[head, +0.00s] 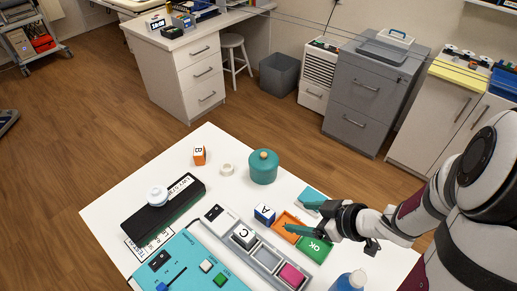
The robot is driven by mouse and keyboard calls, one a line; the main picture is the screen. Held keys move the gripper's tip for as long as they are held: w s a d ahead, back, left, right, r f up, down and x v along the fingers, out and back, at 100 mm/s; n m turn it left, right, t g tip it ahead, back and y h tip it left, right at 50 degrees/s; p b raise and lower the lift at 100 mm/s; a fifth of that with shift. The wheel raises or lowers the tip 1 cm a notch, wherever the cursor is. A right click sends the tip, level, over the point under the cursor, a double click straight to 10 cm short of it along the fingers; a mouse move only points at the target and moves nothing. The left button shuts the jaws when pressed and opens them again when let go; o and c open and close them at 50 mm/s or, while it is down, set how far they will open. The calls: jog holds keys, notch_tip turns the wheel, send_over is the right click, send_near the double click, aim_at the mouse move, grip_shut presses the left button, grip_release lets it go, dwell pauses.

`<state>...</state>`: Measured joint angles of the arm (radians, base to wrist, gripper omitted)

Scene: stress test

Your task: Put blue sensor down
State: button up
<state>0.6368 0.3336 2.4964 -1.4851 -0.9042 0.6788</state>
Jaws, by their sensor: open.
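A small blue block with a white face marked A (264,214) stands upright on the white table (160,173), just left of an orange tray or pad (280,220). It is the only blue block I see, and I cannot tell for sure that it is the blue sensor. My gripper (297,217) reaches in from the right over the orange tray. Its two teal fingers are spread apart with nothing seen between them. The fingertips are apart from the blue block in the picture. The fingers hide part of the orange tray.
A green OK card (314,249), teal jar (263,167), orange B block (199,156), black device (180,205) and blue bottle (350,281) stand around. The table's back-left corner area is clear.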

aim_at(268, 213)
jog(key=x, duration=1.5)
jog(key=shift+w+a+f, duration=0.1)
jog(key=shift+a, duration=0.3)
grip_shut()
